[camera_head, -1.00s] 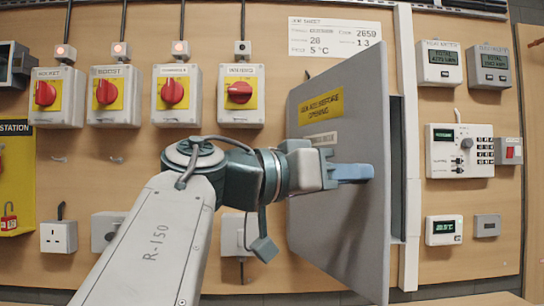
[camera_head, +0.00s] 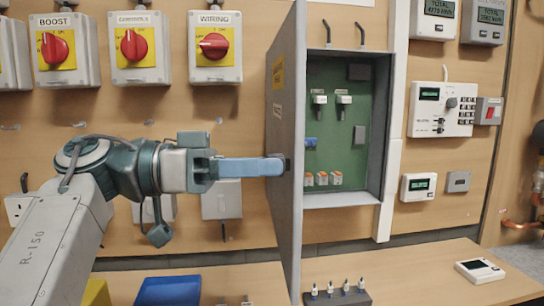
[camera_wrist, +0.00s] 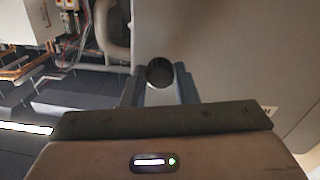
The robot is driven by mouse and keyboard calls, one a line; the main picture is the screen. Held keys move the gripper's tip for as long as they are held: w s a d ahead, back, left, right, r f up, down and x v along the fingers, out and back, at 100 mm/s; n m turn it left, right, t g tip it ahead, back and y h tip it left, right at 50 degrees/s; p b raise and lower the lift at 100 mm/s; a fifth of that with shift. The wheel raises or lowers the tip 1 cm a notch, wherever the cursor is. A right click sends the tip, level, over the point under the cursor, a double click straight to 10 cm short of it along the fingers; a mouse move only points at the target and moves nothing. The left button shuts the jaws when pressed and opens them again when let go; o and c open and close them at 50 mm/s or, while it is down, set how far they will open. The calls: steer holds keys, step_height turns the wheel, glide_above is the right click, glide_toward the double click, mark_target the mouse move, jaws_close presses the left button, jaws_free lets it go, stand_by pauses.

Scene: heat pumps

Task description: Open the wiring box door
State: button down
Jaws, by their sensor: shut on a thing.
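The wiring box door (camera_head: 287,130) is a grey panel, swung out from the wall and seen nearly edge-on in the head view. The open wiring box (camera_head: 345,130) shows a green backboard with switches and orange-and-white terminals inside. My gripper (camera_head: 284,166) has its blue fingers at the door's left face, shut on the door's dark round knob. In the wrist view the dark knob (camera_wrist: 160,72) sits between the two fingertips, in front of the grey door face (camera_wrist: 225,60).
Rotary isolators labelled Boost (camera_head: 65,48), Controls and Wiring (camera_head: 215,46) hang left of the door. A shelf below holds a blue tray (camera_head: 168,291), a dark block with several small upright items (camera_head: 338,296) and a handheld meter (camera_head: 480,271).

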steer(key=shift+r, duration=0.1)
steer(key=c, duration=1.1)
jaws_free()
steer(key=shift+a, duration=0.1)
steer(key=shift+s+a+p, duration=0.2)
steer(key=shift+a+p, duration=0.55)
steer(key=shift+a, duration=2.7)
steer(key=shift+s+a+p, duration=0.2)
steer(key=shift+a+p, duration=0.5)
steer(key=shift+a, duration=2.7)
